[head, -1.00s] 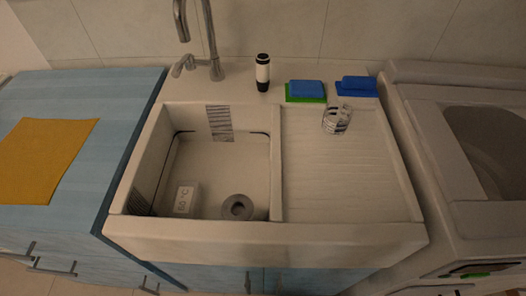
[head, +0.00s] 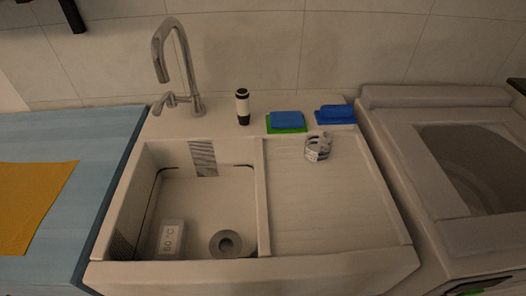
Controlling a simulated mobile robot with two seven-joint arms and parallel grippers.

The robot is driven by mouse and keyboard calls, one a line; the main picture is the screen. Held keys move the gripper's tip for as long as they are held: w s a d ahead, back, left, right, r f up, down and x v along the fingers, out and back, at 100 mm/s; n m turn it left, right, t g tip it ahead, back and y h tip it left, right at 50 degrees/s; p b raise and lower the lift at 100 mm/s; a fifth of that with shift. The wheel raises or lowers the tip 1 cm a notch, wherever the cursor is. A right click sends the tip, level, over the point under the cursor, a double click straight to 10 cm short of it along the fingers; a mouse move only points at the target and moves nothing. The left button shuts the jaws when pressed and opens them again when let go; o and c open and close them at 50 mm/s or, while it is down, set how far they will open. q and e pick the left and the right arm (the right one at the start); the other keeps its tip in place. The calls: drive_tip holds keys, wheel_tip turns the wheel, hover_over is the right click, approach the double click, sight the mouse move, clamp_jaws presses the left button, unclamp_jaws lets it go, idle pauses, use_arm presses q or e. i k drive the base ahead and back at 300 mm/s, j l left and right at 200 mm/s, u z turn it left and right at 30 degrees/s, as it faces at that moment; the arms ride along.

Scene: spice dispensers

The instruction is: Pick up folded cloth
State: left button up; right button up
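A blue item that looks like a folded cloth (head: 336,113) lies on the back ledge of the sink, behind the drainboard. To its left, a blue block (head: 286,119) lies on a green piece (head: 274,130); I cannot tell whether these are sponges or cloths. A flat yellow cloth (head: 28,200) lies spread on the blue counter at the left, partly cut off by the picture's edge. Neither of my grippers is in the head view.
The sink basin (head: 190,205) holds a "50 °C" display (head: 170,238) and a round drain piece (head: 226,244). A metal faucet (head: 190,75) and a black-and-white bottle (head: 243,106) stand behind it. A clear glass (head: 318,147) stands on the otherwise clear drainboard (head: 325,205).

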sight(172, 242)
drive_tip(key=u, duration=1)
drive_tip(key=i, duration=0.1)
